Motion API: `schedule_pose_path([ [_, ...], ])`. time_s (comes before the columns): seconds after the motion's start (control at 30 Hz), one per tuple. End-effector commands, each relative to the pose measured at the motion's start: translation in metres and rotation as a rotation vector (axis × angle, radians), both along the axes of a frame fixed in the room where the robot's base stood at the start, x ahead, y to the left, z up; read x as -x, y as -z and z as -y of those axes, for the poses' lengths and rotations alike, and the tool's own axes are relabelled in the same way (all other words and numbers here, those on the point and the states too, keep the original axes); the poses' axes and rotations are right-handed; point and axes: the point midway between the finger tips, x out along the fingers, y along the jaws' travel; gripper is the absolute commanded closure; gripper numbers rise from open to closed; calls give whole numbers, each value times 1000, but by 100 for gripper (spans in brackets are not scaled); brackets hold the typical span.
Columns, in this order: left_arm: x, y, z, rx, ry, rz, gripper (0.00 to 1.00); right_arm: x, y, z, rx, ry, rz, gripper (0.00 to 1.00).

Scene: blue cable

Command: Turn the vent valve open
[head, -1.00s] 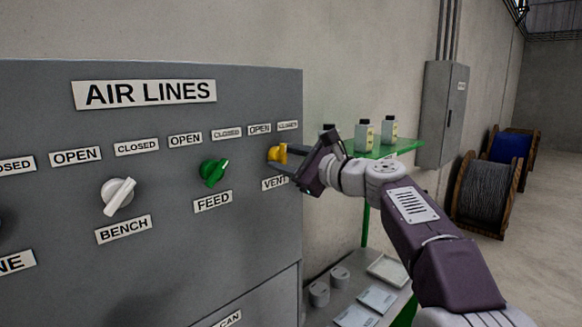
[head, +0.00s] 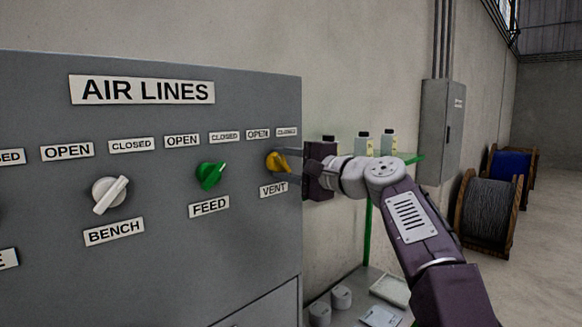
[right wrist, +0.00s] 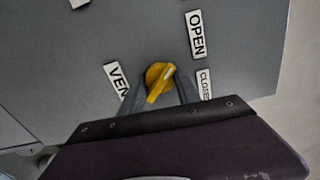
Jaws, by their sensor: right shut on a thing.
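The yellow vent valve knob (head: 277,162) is at the right edge of the grey panel, above the VENT label (head: 273,190) and below its OPEN (head: 258,134) and CLOSED (head: 286,131) labels. My right gripper (head: 284,161) is shut on the knob, reaching in from the right. In the right wrist view the knob (right wrist: 157,82) sits between my fingers, and its pale mark points toward the OPEN label (right wrist: 196,35) side. In the head view the knob slants from upper left to lower right. My left gripper is not in view.
The green FEED knob (head: 210,176) and white BENCH knob (head: 109,194) are left of the vent knob. Right of the panel, a green-edged shelf (head: 412,160) holds several bottles behind my right arm. Cable reels (head: 487,210) stand on the floor farther right.

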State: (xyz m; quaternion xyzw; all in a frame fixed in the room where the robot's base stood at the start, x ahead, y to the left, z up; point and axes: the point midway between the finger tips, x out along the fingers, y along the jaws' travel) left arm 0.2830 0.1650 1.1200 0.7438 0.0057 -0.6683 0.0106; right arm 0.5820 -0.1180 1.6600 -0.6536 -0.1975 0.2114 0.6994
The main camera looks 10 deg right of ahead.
Motion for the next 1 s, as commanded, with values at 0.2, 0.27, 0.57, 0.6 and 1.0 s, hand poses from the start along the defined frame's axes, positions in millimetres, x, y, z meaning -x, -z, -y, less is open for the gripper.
schedule_pose_path([
  [0.2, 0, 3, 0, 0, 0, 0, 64, 1, -4, 1, 49, 6, 45, 100],
  [0.27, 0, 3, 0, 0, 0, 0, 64, 1, -5, 2, 57, 7, 50, 100],
  [0.57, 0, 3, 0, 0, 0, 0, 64, 1, -6, 2, 69, 7, 59, 100],
  [0.6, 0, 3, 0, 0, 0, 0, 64, 1, -6, 2, 69, 7, 59, 100],
  [1.0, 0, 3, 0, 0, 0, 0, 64, 1, -4, 1, 70, 4, 54, 40],
])
